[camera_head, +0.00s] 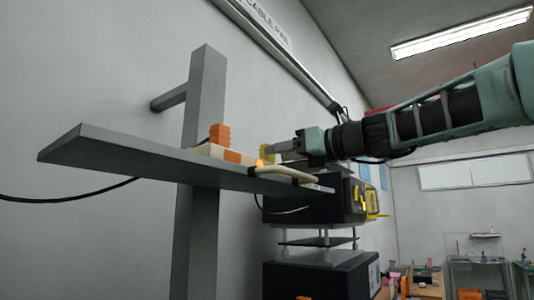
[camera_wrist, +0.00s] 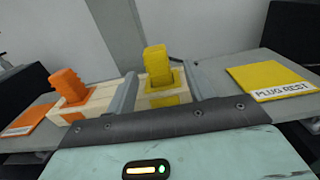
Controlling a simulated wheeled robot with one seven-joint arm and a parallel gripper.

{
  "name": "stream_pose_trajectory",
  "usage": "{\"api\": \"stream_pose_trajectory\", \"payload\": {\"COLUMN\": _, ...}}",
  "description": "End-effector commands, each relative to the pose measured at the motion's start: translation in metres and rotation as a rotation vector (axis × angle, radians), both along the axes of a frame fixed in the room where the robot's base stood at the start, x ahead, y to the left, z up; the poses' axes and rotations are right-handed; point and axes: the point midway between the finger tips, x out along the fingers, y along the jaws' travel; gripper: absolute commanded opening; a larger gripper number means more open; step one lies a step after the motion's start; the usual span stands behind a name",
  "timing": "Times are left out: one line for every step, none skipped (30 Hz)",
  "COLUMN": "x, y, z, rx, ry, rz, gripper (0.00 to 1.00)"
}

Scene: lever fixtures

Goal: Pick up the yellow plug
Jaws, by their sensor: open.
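In the head view a small part of the yellow plug (camera_head: 267,153) shows just off my gripper's tip. My gripper (camera_wrist: 158,85) is open, with one finger on each side of the yellow plug. It also shows in the head view (camera_head: 280,148), reaching in from the right above the shelf. I cannot tell whether either finger touches the plug. The plug's lower end is hidden in the block.
An orange plug (camera_wrist: 68,84) stands in its own pale block to the left. A yellow pad marked PLUG REST (camera_wrist: 262,78) lies to the right, and an orange pad (camera_wrist: 25,122) lies at far left. The grey shelf (camera_head: 110,148) has a post (camera_head: 205,95) behind it.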

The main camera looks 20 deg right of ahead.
Motion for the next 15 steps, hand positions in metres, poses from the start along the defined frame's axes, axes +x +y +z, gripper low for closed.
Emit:
{"api": "stream_pose_trajectory", "payload": {"x": 0.005, "y": 0.004, "z": 0.002, "rx": 0.0, "ry": 0.001, "rz": 0.001, "gripper": 0.53}}
{"api": "stream_pose_trajectory", "payload": {"x": 0.007, "y": 0.005, "z": 0.002, "rx": 0.0, "ry": 0.0, "rz": 0.001, "gripper": 0.53}}
{"api": "stream_pose_trajectory", "payload": {"x": 0.008, "y": 0.006, "z": 0.001, "rx": 0.0, "ry": 0.0, "rz": 0.001, "gripper": 0.53}}
{"api": "stream_pose_trajectory", "payload": {"x": 0.01, "y": 0.007, "z": 0.001, "rx": -0.001, "ry": -0.001, "rz": 0.0, "gripper": 0.53}}
{"api": "stream_pose_trajectory", "payload": {"x": 0.011, "y": 0.008, "z": 0.001, "rx": 0.0, "ry": 0.0, "rz": 0.0, "gripper": 0.53}}
{"api": "stream_pose_trajectory", "payload": {"x": 0.013, "y": 0.01, "z": 0.001, "rx": 0.0, "ry": 0.0, "rz": 0.0, "gripper": 0.53}}
{"api": "stream_pose_trajectory", "payload": {"x": 0.015, "y": 0.011, "z": 0.001, "rx": 0.002, "ry": 0.001, "rz": 0.001, "gripper": 0.53}}
{"api": "stream_pose_trajectory", "payload": {"x": 0.017, "y": 0.014, "z": 0.001, "rx": 0.001, "ry": 0.002, "rz": 0.002, "gripper": 0.53}}
{"api": "stream_pose_trajectory", "payload": {"x": 0.021, "y": 0.017, "z": 0.002, "rx": 0.0, "ry": 0.002, "rz": 0.002, "gripper": 0.53}}
{"api": "stream_pose_trajectory", "payload": {"x": 0.025, "y": 0.02, "z": 0.002, "rx": 0.001, "ry": 0.003, "rz": 0.001, "gripper": 0.53}}
{"api": "stream_pose_trajectory", "payload": {"x": 0.029, "y": 0.023, "z": 0.002, "rx": 0.001, "ry": 0.003, "rz": 0.002, "gripper": 0.53}}
{"api": "stream_pose_trajectory", "payload": {"x": 0.034, "y": 0.027, "z": 0.001, "rx": 0.001, "ry": 0.005, "rz": 0.002, "gripper": 0.53}}
{"api": "stream_pose_trajectory", "payload": {"x": 0.037, "y": 0.03, "z": 0.001, "rx": 0.001, "ry": 0.004, "rz": 0.001, "gripper": 0.53}}
{"api": "stream_pose_trajectory", "payload": {"x": 0.04, "y": 0.032, "z": 0.001, "rx": 0.0, "ry": 0.003, "rz": 0.002, "gripper": 0.53}}
{"api": "stream_pose_trajectory", "payload": {"x": 0.044, "y": 0.035, "z": 0.0, "rx": 0.002, "ry": 0.003, "rz": 0.001, "gripper": 0.53}}
